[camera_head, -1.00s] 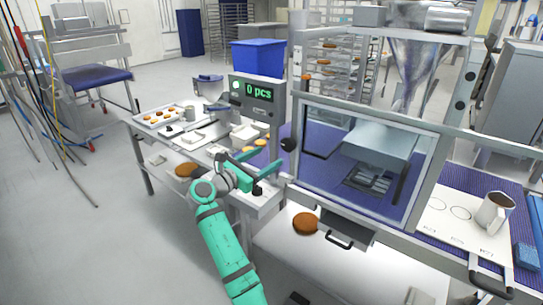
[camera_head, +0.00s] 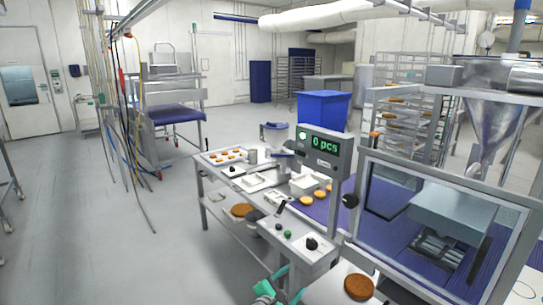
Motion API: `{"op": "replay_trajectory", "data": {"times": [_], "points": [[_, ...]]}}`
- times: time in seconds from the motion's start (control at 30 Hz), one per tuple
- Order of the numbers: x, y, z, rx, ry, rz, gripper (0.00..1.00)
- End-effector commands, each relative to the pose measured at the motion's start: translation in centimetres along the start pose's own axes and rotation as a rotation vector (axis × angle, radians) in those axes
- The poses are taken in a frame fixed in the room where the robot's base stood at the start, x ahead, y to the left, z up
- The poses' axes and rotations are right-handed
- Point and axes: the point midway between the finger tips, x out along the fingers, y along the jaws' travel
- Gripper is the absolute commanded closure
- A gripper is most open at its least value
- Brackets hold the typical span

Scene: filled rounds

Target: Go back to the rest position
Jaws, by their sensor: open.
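My gripper (camera_head: 288,284) shows only in part at the bottom edge of the head view, a little right of the middle. Its teal parts stand apart, and I see nothing between them. It is just in front of the near end of the grey work table (camera_head: 312,258), below the black knob and the green button. The rest of my arm is cut off by the picture's lower edge.
A display reading "0 pcs" (camera_head: 325,145) stands on the table beside a blue bin (camera_head: 323,110). A framed clear guard (camera_head: 440,225) is at right. A brown round (camera_head: 359,287) lies near the bottom. Hanging cables (camera_head: 135,130) are at left. The left floor (camera_head: 90,240) is open.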

Motion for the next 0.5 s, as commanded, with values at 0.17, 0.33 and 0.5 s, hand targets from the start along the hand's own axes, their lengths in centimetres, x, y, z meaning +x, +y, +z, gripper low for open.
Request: {"op": "replay_trajectory", "data": {"times": [0.17,0.33,0.5], "points": [[-4.0,-5.1,-6.6,0.210,0.139,0.034,0.37],[-8.5,-9.4,-11.1,0.420,0.253,0.048,0.37],[-13.5,-13.6,-14.1,0.637,0.351,0.041,0.37]]}}
